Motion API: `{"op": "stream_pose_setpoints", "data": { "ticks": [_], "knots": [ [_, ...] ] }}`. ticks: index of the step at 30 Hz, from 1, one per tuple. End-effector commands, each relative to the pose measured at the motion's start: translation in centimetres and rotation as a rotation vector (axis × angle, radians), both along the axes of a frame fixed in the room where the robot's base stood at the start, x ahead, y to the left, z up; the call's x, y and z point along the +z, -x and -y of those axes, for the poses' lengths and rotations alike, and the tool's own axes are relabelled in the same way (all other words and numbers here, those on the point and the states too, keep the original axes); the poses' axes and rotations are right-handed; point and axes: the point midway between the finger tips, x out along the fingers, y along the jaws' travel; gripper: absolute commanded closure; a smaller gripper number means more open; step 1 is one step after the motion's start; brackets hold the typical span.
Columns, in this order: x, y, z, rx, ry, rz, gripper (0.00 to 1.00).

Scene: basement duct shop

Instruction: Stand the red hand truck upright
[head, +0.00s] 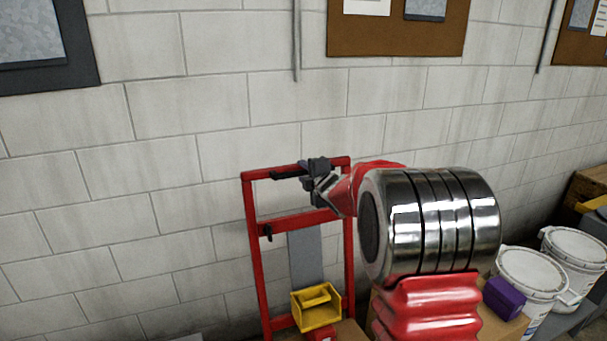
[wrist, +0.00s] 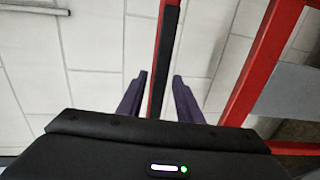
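The red hand truck (head: 254,235) stands against the block wall, its frame close to upright in the head view with a slight lean. Its lower end is cut off by the picture's bottom edge. My gripper (head: 309,178) is at its top crossbar, by a black grip (head: 288,173). In the wrist view, the two dark fingers of my gripper (wrist: 160,80) are apart. The red bar with a black strip (wrist: 163,62) runs between them or just beyond them; I cannot tell if they touch it. My wrist and arm hide part of the truck's right side.
A yellow bin (head: 317,309) sits low in front of the truck. At right are a purple block (head: 504,298) on a cardboard box and white buckets (head: 532,272). Cork boards (head: 398,38) hang on the wall. Free wall lies left of the truck.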

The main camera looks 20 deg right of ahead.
Motion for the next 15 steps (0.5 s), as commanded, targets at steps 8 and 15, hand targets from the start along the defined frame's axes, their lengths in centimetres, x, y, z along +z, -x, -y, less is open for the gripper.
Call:
{"op": "stream_pose_setpoints", "data": {
  "ticks": [8, 15],
  "knots": [
    [0.01, 0.03, 0.05, -0.001, 0.0, 0.0, 0.88],
    [-0.07, 0.05, 0.08, -0.001, 0.0, -0.001, 1.0]
  ]
}}
